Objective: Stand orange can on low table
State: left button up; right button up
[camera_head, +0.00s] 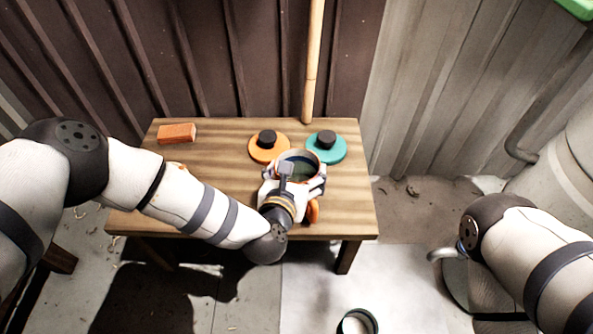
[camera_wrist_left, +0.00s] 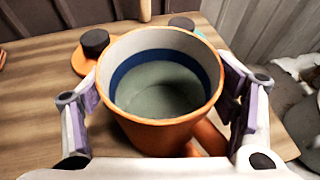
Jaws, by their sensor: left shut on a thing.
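The orange can (camera_head: 300,168) is upright and open-topped, with a blue band inside, over the front right part of the low wooden table (camera_head: 215,165). My left gripper (camera_head: 294,178) is shut on it, one finger on each side. In the left wrist view the can (camera_wrist_left: 165,130) sits between the purple-padded fingers of my left gripper (camera_wrist_left: 166,95). An orange part sticks out at its lower right. The can's base is hidden, so I cannot tell whether it touches the table. My right arm shows at the right; its gripper is not in view.
An orange lid (camera_head: 260,154) and a teal lid (camera_head: 339,155), both with black knobs, lie behind the can. An orange brick (camera_head: 177,133) lies at the table's back left. A wooden pole (camera_head: 314,50) stands behind. A teal-rimmed can (camera_head: 372,318) is on the floor in front.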

pick_arm(q)
jog(key=o, duration=1.5)
jog(key=shift+f, duration=0.15)
jog(key=o, duration=0.4)
jog(key=shift+o, duration=0.2)
jog(key=p+v, duration=0.3)
jog(key=v, duration=0.9)
